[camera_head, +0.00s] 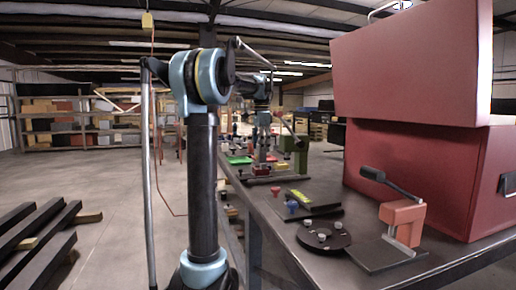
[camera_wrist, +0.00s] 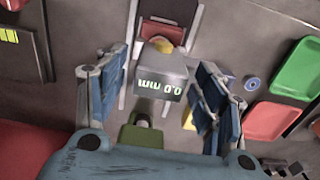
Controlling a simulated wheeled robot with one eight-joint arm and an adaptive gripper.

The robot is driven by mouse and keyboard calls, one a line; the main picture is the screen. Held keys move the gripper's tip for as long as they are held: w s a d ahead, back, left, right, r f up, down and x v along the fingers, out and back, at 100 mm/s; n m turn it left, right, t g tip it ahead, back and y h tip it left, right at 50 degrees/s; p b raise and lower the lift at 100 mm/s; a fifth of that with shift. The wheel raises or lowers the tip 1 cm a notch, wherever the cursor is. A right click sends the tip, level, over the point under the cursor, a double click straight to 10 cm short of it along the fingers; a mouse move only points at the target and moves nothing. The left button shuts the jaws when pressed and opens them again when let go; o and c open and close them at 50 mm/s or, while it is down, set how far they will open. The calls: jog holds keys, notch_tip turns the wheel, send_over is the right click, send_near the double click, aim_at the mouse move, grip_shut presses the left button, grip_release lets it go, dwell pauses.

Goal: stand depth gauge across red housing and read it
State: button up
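The depth gauge (camera_wrist: 160,85) is a grey box with a lit green display that appears upside down and seems to read 0.0 mm. It sits between the two blue fingers of my gripper (camera_wrist: 162,85) in the wrist view. The fingers are apart, with a narrow gap on each side of the gauge, so no firm contact shows. A red housing (camera_wrist: 168,30) lies just beyond the gauge, partly hidden by it. In the head view my gripper (camera_head: 263,140) hangs over the red housing (camera_head: 261,168) on the bench. Whether the gauge rests on it cannot be told.
An olive-green fixture (camera_head: 294,155) stands close by. A green tray (camera_wrist: 297,68) and red tray (camera_wrist: 268,121) lie at right in the wrist view. A black disc (camera_head: 323,236), an orange clamp stand (camera_head: 402,222) and large red cases (camera_head: 415,165) occupy the near bench.

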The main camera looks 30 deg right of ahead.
notch_tip(320, 180, up, 13)
jog(key=s+a+f+n, duration=0.1)
jog(key=a+f+n, duration=0.25)
jog(key=a, duration=0.45)
jog(key=a+f+n, duration=0.2)
jog(key=a+f, duration=0.2)
jog(key=a, duration=0.4)
jog(key=s+a+f+n+t, duration=0.1)
jog(key=s+a+f+n, duration=0.45)
jog(key=a+f, duration=0.5)
jog(key=s+a+f+n, duration=0.3)
jog(key=s+a+f, duration=0.2)
jog(key=f, duration=0.4)
jog(key=s+a+f+n, duration=0.3)
jog(key=s+a+f, duration=0.2)
jog(key=f, duration=0.4)
jog(key=s+a+f+n+t, duration=0.1)
jog(key=s+a+f+n, duration=0.2)
jog(key=s+a+f, duration=0.2)
notch_tip(320, 180, down, 4)
jog(key=shift+s+r+n, duration=0.1)
jog(key=shift+s+n, duration=0.3)
jog(key=shift+s, duration=0.55)
